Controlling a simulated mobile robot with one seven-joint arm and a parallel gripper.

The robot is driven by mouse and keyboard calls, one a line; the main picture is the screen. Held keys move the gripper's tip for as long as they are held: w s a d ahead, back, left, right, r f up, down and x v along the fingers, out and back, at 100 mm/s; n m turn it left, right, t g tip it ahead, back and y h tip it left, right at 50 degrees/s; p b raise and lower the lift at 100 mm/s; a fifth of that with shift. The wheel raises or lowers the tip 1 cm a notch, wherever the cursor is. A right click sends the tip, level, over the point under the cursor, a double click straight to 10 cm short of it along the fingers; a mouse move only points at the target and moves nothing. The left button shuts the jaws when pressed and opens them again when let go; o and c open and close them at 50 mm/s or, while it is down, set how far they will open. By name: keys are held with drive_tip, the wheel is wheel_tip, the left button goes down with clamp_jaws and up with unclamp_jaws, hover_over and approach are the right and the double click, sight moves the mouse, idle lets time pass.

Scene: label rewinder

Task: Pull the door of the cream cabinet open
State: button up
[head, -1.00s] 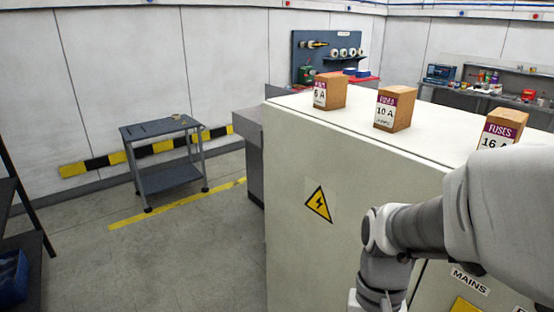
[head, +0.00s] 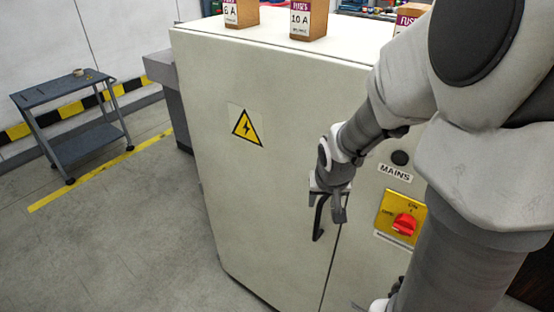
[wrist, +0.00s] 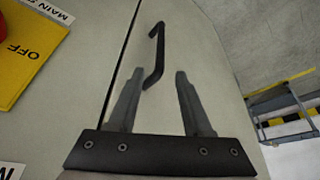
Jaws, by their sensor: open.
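The cream cabinet (head: 270,65) stands in front of me. Its left door (head: 225,185) bears a yellow warning triangle and looks shut, flush along the dark seam. A black bar handle (head: 318,225) is on that door beside the seam. It also shows in the wrist view (wrist: 156,50), with its near end bent toward the door. My gripper (head: 326,212) is at the handle, fingers apart. In the wrist view my gripper's fingertips (wrist: 158,76) lie on either side of the handle's near end. I cannot tell whether they touch it.
Right of the seam is a red switch on a yellow plate (head: 388,218), under a MAINS label (head: 395,173). Fuse boxes (head: 309,20) stand on the cabinet top. A grey trolley (head: 82,140) is at the left. The floor (head: 130,240) left of the cabinet is clear.

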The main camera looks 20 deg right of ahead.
sight(317, 216)
drive_tip(key=b+x, duration=0.4)
drive_tip(key=x, duration=0.8)
drive_tip(key=shift+f+b, duration=0.2)
drive_tip(key=shift+b, duration=0.2)
clamp_jaws()
idle(0.7)
